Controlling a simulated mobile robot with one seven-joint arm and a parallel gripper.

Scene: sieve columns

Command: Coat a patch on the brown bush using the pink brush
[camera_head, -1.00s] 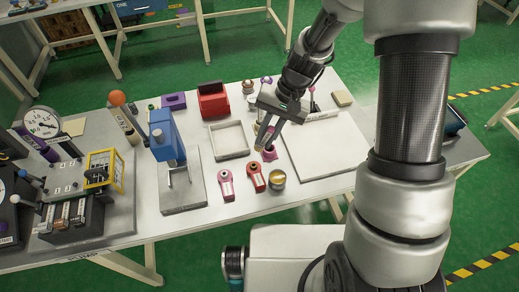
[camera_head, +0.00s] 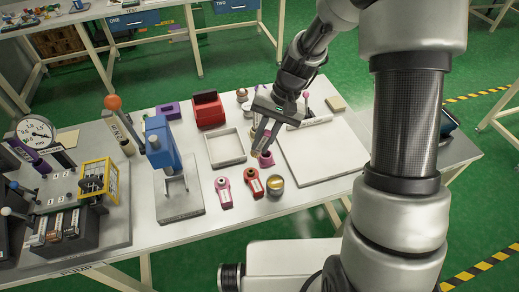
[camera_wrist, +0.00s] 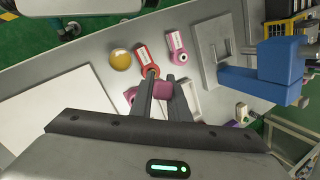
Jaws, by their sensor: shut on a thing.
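My gripper (camera_head: 258,148) is over the middle of the table, fingers pointing down. In the wrist view, the fingers (camera_wrist: 158,88) are shut on a small pink block, which I take to be the handle of the pink brush (camera_wrist: 163,91). Its bristle end is hidden. A magenta piece (camera_head: 265,160) stands just below the fingertips and shows as pink beside the left finger in the wrist view (camera_wrist: 130,95). A small brown-topped piece (camera_head: 242,94) at the back of the table may be the brown bush; it is too small to tell. No coating is discernible.
Labelled pink (camera_head: 223,190) and red (camera_head: 254,182) pieces and a gold-topped pot (camera_head: 275,185) stand in front. A shallow tray (camera_head: 226,148), red bin (camera_head: 208,109) and blue press (camera_head: 165,150) are left. A white board (camera_head: 325,155) lies clear at right.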

